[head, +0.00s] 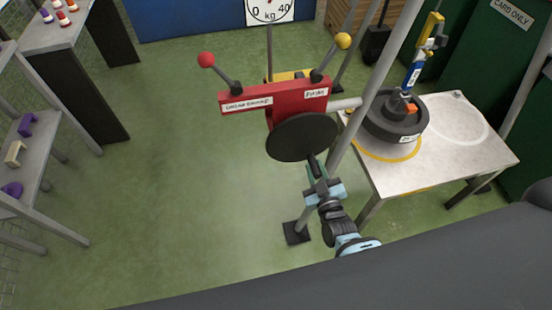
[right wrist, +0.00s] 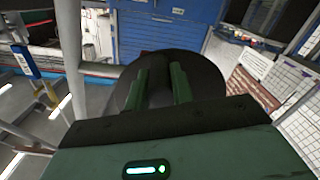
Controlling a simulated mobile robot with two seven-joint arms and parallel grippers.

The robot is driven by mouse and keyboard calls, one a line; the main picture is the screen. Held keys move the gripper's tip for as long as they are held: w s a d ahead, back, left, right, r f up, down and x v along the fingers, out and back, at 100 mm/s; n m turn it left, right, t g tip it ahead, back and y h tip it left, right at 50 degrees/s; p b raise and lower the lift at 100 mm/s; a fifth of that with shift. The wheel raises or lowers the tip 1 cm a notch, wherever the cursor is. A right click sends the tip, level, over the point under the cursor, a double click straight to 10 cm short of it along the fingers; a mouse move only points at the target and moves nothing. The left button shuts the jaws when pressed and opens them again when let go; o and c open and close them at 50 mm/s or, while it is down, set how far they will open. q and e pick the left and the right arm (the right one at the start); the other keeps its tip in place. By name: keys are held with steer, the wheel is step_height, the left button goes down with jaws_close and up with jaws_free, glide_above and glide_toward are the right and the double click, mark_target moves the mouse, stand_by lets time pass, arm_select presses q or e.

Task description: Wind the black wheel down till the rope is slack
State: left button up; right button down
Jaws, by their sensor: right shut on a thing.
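The black wheel (head: 302,137) is a dark disc on the front of a red winch box (head: 285,96) on a stand. My right gripper (head: 315,168) reaches it from below and is shut at its lower edge; I cannot tell whether it grips the rim or a handle. In the right wrist view, the wheel (right wrist: 207,76) shows behind the two green fingers (right wrist: 160,88). A round black weight (head: 388,128) sits on the pale table, with a blue and yellow hook piece (head: 419,62) above it. I cannot make out the rope or its tension. My left gripper is not in view.
Two levers, with a red ball (head: 206,60) and a yellow ball (head: 343,41), rise from the winch box. A grey post (head: 375,85) stands beside it. The pale table (head: 440,160) is at the right, benches at the left. The green floor between is clear.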

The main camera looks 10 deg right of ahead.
steer(key=shift+d+r, duration=0.1)
steer(key=shift+d, duration=0.15)
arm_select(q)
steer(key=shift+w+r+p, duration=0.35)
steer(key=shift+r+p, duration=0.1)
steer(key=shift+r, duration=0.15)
arm_select(e)
steer(key=shift+d+r+n, duration=0.4)
steer(key=shift+d+n, duration=0.35)
steer(key=shift+n, duration=0.35)
steer(key=shift+r, duration=0.1)
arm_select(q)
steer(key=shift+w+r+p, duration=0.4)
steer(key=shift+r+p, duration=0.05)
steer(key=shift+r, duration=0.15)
arm_select(e)
steer(key=shift+w+d+r+n, duration=0.1)
steer(key=shift+d+r+n, duration=0.25)
steer(key=shift+n, duration=0.25)
steer(key=shift+d+r+n, duration=0.2)
steer(key=shift+d+n, duration=0.15)
steer(key=shift+n, duration=0.25)
steer(key=shift+r, duration=0.1)
